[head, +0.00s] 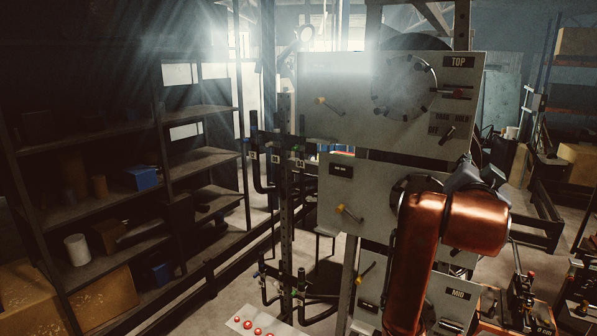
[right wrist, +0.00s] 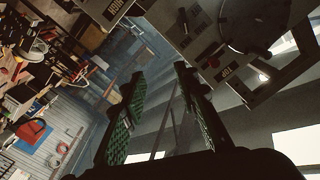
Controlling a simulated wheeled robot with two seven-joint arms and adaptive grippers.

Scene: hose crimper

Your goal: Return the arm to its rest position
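My right arm (head: 430,235), copper-coloured, rises from the bottom in front of the crimper's pale panels and bends at the top. At its upper end a grey and dark part of my right gripper (head: 478,177) shows, small and partly hidden by the arm. In the right wrist view the two green-padded fingers of the right gripper (right wrist: 160,78) are apart, with nothing between them. My left arm and gripper are not in view.
Dark shelves (head: 100,200) stand at left. A red-buttoned box (head: 255,325) is at the bottom.

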